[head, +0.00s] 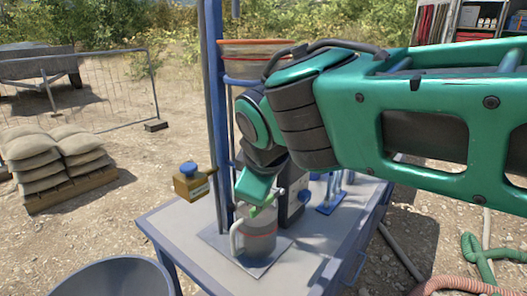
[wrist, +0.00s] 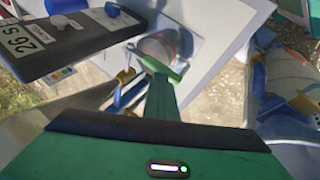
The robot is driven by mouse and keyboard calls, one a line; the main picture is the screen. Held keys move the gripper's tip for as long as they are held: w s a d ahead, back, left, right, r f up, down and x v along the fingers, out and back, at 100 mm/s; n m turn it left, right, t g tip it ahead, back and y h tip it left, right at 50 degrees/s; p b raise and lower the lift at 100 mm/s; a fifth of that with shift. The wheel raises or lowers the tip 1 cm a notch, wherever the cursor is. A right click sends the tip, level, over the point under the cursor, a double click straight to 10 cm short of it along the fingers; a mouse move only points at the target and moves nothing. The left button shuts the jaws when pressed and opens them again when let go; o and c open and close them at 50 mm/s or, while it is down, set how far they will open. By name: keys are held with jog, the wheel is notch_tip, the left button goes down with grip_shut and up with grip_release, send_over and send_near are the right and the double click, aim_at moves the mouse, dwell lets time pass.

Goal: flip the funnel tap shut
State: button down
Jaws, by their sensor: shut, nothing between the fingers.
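The orange-brown funnel (head: 250,52) is held high on a blue upright stand; only its wide upper part shows in the head view. Its lower part is hidden behind my green arm, and I cannot make out the tap or its lever position. My gripper (head: 264,207) is shut and empty. It points down just above a grey jug (head: 257,238), below the funnel. In the wrist view the gripper (wrist: 160,66) shows as a green bar in front of the jug's round top (wrist: 160,45). Whether they touch is unclear.
The blue stand post (head: 214,120) rises close left of my gripper. A dark instrument box (head: 293,208) stands behind the jug on the grey workbench (head: 182,226). A brown box with a blue knob (head: 190,181) is left of the post. The bench's front left is clear.

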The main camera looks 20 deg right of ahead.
jog(key=shift+s+a+f, duration=0.15)
jog(key=shift+s+f, duration=0.1)
jog(key=shift+f, duration=0.2)
jog(key=shift+s+a+f, duration=0.1)
jog(key=shift+s+f, duration=0.1)
jog(key=shift+f, duration=0.2)
jog(key=s+a+r, duration=0.4)
jog(key=s+r, duration=0.3)
jog(key=r, duration=0.2)
jog(key=shift+a+r, duration=0.25)
jog(key=shift+r, duration=0.05)
